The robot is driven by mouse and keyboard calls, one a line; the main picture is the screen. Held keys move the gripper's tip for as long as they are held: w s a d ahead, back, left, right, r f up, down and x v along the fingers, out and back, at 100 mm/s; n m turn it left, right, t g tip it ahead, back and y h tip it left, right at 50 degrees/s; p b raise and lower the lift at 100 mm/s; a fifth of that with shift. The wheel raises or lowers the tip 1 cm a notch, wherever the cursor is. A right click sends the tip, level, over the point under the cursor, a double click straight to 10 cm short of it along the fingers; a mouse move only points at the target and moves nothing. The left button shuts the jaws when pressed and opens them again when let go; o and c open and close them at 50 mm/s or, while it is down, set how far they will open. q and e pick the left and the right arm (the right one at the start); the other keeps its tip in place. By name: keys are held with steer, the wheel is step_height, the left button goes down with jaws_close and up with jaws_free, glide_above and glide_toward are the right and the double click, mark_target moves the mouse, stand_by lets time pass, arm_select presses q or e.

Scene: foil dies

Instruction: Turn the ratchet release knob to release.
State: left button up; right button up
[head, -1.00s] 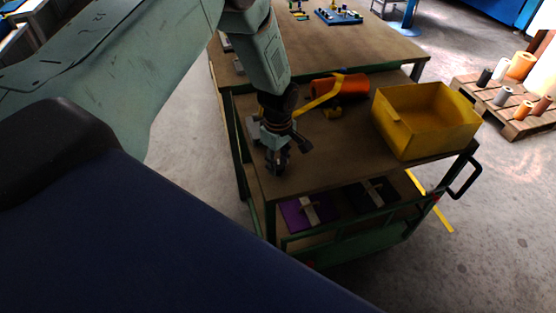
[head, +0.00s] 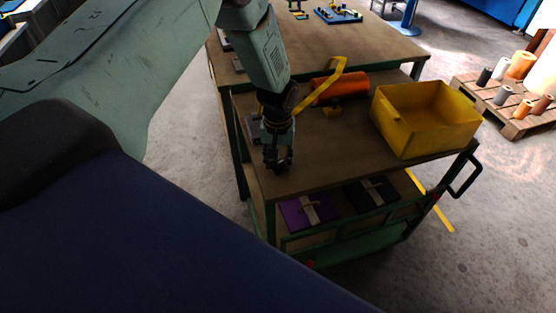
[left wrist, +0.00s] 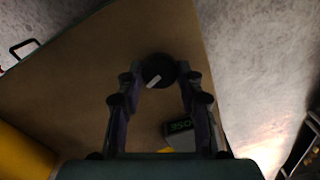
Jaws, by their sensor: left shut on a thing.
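A dark round knob (left wrist: 158,70) with a white pointer mark shows between my left gripper's fingers in the left wrist view. The mark points toward the lower left of that picture. My left gripper (head: 278,165) is shut on the knob, near the front left corner of the cart top. In the left wrist view the gripper (left wrist: 160,88) has one finger on each side of it. The gripper hides the knob in the head view. A yellow bent arm (head: 325,84) rises beside an orange roll (head: 350,86) behind the gripper. My right gripper is not in view.
A yellow bin (head: 425,120) stands at the right of the cart top (head: 335,150). A grey box with a green display (left wrist: 180,133) is close to the gripper. Purple (head: 296,214) and black (head: 363,197) plates lie on the lower shelf. The front middle of the top is clear.

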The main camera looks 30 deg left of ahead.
mark_target(278, 164)
arm_select(q)
steer(key=shift+s+m+b, duration=0.1)
steer(key=shift+m+b, duration=0.25)
steer(key=shift+m, duration=1.85)
steer(key=o, duration=1.2)
steer(key=shift+r, duration=0.1)
steer(key=shift+c, duration=0.2)
steer(key=shift+r, duration=0.45)
step_height(278, 164, up, 11)
